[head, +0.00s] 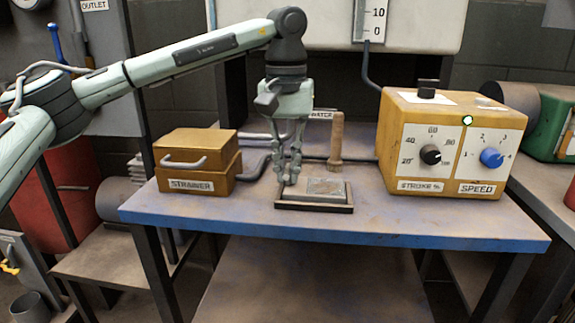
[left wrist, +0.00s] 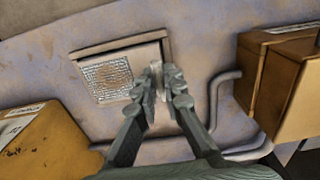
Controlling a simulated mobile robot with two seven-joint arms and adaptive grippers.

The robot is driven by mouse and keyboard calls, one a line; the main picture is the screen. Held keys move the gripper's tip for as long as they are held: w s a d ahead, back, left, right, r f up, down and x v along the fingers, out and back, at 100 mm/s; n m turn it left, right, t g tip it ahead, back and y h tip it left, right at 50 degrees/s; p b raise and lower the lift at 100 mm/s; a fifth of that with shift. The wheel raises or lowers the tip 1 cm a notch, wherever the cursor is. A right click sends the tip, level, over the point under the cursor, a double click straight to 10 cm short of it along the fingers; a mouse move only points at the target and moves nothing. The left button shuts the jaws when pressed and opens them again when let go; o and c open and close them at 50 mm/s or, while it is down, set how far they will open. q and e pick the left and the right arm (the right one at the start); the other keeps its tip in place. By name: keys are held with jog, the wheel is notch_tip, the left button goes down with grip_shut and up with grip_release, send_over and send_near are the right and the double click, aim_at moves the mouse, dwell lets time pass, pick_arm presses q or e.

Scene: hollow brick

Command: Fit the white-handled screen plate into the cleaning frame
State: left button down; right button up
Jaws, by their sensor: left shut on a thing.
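The cleaning frame (head: 315,207) is a low dark rectangular tray near the front edge of the blue bench. The screen plate (head: 326,187) is a flat grey panel lying over the frame. In the left wrist view its mesh (left wrist: 107,78) shows inside the frame's rim (left wrist: 120,43). My left gripper (head: 291,178) points down at the plate's left end, its fingers close together. In the left wrist view the fingers (left wrist: 161,88) are shut on the plate's pale handle (left wrist: 155,72), which they mostly hide. I cannot tell whether the plate sits fully flat. My right gripper is not in view.
A yellow strainer box (head: 190,168) stands left of the frame. A yellow control box (head: 455,145) with dials stands to the right. An upright wooden handle (head: 337,140) and grey pipes are behind the frame. The bench front right of the frame is clear.

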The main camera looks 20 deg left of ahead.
pick_arm(q)
jog(key=shift+f, duration=0.25)
jog(key=c, duration=1.6)
grip_release()
jog(key=shift+o, duration=0.2)
notch_tip(320, 180, up, 12)
jog(key=shift+s, duration=0.1)
